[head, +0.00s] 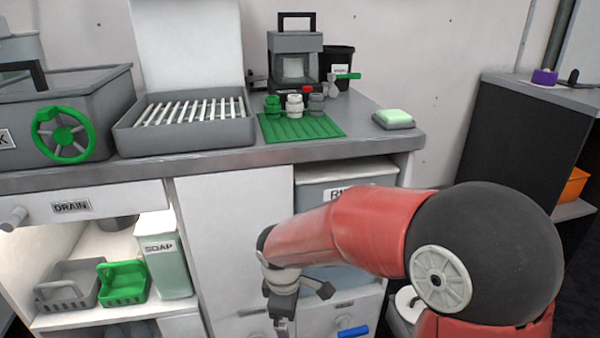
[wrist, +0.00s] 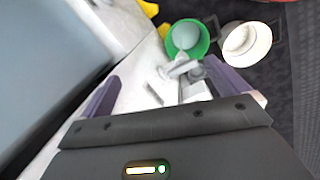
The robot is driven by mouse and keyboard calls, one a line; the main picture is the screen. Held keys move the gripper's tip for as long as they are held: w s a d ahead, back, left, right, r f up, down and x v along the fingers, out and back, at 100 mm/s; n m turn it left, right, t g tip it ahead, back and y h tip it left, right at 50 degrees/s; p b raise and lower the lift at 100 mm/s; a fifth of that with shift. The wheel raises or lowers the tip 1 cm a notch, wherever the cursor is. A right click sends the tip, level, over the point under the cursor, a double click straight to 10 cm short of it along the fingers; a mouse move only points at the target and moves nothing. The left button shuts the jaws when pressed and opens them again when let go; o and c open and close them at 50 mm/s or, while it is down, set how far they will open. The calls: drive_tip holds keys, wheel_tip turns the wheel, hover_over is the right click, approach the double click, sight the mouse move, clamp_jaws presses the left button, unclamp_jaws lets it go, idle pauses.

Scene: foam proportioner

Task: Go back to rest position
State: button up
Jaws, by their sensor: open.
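My red arm reaches in from the right in the head view and bends down in front of the white cabinet. My gripper (head: 282,318) hangs low before the cabinet front, partly cut off by the lower picture edge. In the wrist view my gripper (wrist: 172,92) shows two purple fingers spread wide apart. Nothing is clearly held between them. Small grey and white parts show beyond the fingers, too unclear to name.
The grey counter (head: 400,143) holds a green mat (head: 300,129) and a slatted tray (head: 186,138). An open shelf holds a soap container (head: 165,265) and a green basket (head: 123,284). Green (wrist: 187,50) and white (wrist: 245,42) round containers stand on the floor beyond the gripper.

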drive_tip(key=s+d+r+m+t+p, duration=0.1)
drive_tip(key=s+d+r+m+t, duration=0.3)
drive_tip(key=s+d+r+m, duration=1.1)
drive_tip(key=d+r+m, duration=0.1)
drive_tip(key=d, duration=0.2)
drive_tip(key=shift+s+y, duration=0.2)
drive_tip(key=shift+y, duration=0.2)
